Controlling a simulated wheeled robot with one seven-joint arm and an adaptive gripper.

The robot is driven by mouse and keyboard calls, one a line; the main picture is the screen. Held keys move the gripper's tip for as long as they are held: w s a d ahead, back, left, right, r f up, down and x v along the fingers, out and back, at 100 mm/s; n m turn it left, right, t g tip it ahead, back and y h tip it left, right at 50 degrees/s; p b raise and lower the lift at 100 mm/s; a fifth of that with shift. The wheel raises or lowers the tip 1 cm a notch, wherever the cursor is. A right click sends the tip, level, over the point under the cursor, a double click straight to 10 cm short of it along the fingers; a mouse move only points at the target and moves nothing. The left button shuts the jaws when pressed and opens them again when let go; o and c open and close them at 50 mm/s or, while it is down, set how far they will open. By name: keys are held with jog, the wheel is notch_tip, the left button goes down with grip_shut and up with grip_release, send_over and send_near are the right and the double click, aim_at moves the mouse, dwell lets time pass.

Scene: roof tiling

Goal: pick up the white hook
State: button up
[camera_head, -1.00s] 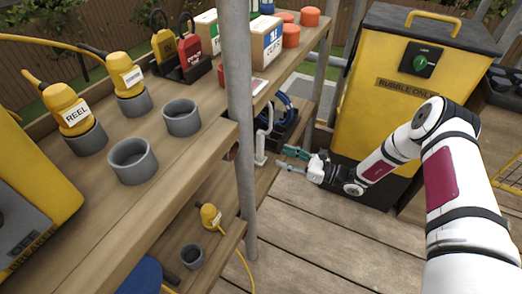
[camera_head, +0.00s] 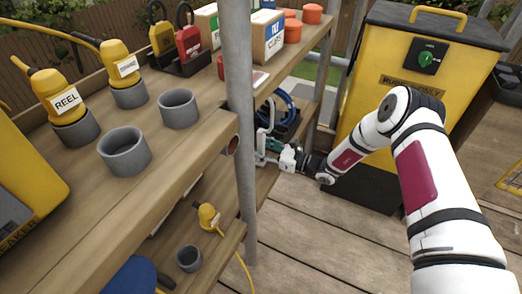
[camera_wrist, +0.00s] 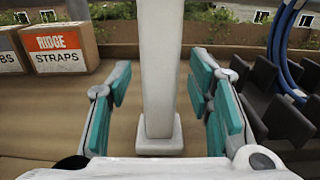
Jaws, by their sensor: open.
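The white hook (camera_head: 261,140) stands upright on the lower shelf just right of the grey pole in the head view; its top is partly hidden there. In the wrist view the white hook (camera_wrist: 159,60) is a tall white post on a small square base, and its upper end is out of frame. My gripper (camera_head: 268,152) is at the hook in the head view. In the wrist view my gripper (camera_wrist: 160,85) is open, with teal-padded fingers on either side of the post and a visible gap on each side.
A "Ridge Straps" box (camera_wrist: 62,48) stands left of the hook on the shelf. A dark rack (camera_wrist: 270,95) with a blue cable (camera_wrist: 283,50) is close on the right. The grey pole (camera_head: 240,120) rises beside the shelves. A yellow rubble bin (camera_head: 400,80) stands behind my arm.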

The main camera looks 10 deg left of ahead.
aim_at(264, 140)
grip_shut()
jog(key=shift+r+p, duration=0.5)
jog(key=shift+r, duration=0.4)
notch_tip(264, 140, up, 2)
jog(key=shift+r+p, duration=0.1)
jog(key=shift+p, duration=0.5)
jog(key=s+d+r+p, duration=0.1)
jog(key=s+d+p, duration=0.4)
jog(key=s, duration=0.9)
jog(key=shift+v, duration=1)
